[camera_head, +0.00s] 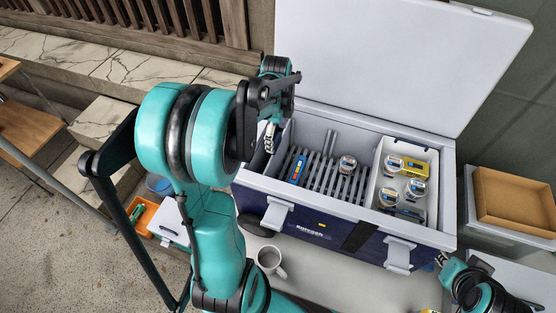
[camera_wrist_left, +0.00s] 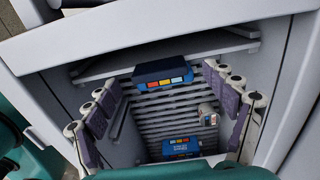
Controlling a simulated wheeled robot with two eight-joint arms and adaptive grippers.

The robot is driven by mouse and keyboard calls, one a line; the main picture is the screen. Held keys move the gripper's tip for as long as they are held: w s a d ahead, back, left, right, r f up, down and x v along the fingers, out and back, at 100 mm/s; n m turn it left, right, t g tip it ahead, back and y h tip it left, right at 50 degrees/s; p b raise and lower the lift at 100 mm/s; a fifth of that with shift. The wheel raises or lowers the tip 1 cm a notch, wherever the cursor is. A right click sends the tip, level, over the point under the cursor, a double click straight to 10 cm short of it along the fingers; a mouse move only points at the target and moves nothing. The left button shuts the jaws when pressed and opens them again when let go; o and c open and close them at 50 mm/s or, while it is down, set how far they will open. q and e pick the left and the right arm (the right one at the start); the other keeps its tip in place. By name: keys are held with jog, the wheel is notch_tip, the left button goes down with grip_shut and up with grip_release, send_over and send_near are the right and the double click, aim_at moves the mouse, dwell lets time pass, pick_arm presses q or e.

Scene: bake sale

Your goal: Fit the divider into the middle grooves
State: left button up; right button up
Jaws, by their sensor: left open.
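An open cooler box (camera_head: 322,212) with a navy front and pale rim stands at the centre right of the head view. Dark slats (camera_head: 318,178) line its floor. My left gripper (camera_head: 270,135) points down at the box's left end; in the wrist view its fingers (camera_wrist_left: 166,112) are spread wide with nothing gripped. A blue pack with coloured squares (camera_wrist_left: 163,75) shows between the fingers, and another blue pack (camera_wrist_left: 180,148) lies lower. A grey upright strip (camera_head: 330,140) shows at the back wall; I cannot tell whether it is the divider. My right gripper (camera_head: 443,260) is partly visible at lower right.
A white bin (camera_head: 432,165) with several jars and a yellow pack fills the box's right end. One jar (camera_head: 347,164) stands on the slats. The raised lid (camera_head: 390,60) blocks the back. A mug (camera_head: 270,262) stands in front; a brown tray (camera_head: 512,200) is at right.

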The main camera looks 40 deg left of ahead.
pick_arm(q)
notch_tip(320, 180, down, 3)
jog(key=shift+r, duration=0.2)
jog(key=c, duration=1.7)
jog(key=shift+r, duration=0.1)
jog(key=shift+c, duration=0.2)
